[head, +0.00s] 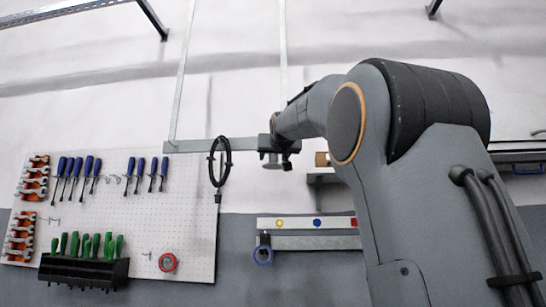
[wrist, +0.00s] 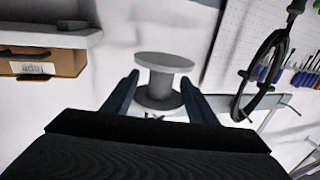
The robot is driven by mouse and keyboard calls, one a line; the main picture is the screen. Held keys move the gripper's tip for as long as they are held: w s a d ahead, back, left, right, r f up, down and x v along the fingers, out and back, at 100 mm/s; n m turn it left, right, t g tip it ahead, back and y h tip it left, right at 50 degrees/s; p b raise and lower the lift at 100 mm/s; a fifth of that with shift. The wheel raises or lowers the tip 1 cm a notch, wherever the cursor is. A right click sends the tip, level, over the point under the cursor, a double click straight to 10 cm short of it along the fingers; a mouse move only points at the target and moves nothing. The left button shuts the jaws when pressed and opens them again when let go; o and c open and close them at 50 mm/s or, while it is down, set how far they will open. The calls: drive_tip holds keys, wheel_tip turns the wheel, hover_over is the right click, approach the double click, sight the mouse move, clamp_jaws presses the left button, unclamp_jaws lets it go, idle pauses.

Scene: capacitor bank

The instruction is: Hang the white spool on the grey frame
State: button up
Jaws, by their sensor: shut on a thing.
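The white spool (wrist: 163,78), pale grey in this light with two round flanges, sits between the two fingers of my gripper (wrist: 160,90) in the wrist view. The fingers are shut on it. In the head view the spool (head: 271,157) shows small at the end of my arm, beside my gripper (head: 284,155). The grey frame (head: 188,146) is a horizontal bar hung on two long uprights. The spool is at the right part of this bar in the head view; I cannot tell whether they touch. Part of the frame (wrist: 272,113) shows at the right in the wrist view.
A black cable coil (head: 220,162) hangs at the bar, left of the spool. A cardboard box (wrist: 45,62) stands near a shelf.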

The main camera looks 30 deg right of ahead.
drive_tip(key=o, duration=1.2)
drive_tip(key=shift+c, duration=0.2)
drive_tip(key=shift+s, duration=0.1)
drive_tip(key=b+v, duration=0.3)
drive_tip(key=v, duration=0.5)
drive_tip(key=w+a+f+n+g+y, duration=0.1)
drive_tip(key=a+f+g, duration=0.15)
drive_tip(key=f, duration=1.25)
drive_tip(key=w+a+f+g+y, duration=0.1)
drive_tip(key=a+f+g+y, duration=0.15)
drive_tip(key=f, duration=1.15)
drive_tip(key=w+a+f+n+g, duration=0.15)
drive_tip(key=a+f, duration=0.25)
drive_tip(key=f, duration=1.1)
drive_tip(key=s+a+f+g+y, duration=0.1)
drive_tip(key=s+a+f+g, duration=0.15)
drive_tip(key=s+f, duration=0.55)
drive_tip(key=s+a+f+g+y, duration=0.1)
drive_tip(key=s+a+f+g, duration=0.15)
drive_tip(key=f, duration=0.85)
drive_tip(key=s+a+f+g, duration=0.2)
drive_tip(key=s+f, duration=0.6)
drive_tip(key=s, duration=0.2)
drive_tip(key=s+a+f+n+g, duration=0.1)
drive_tip(key=s+a+f+g, duration=0.1)
drive_tip(key=s+f, duration=0.5)
drive_tip(key=s+a, duration=0.1)
drive_tip(key=s, duration=0.2)
drive_tip(key=shift+f, duration=0.35)
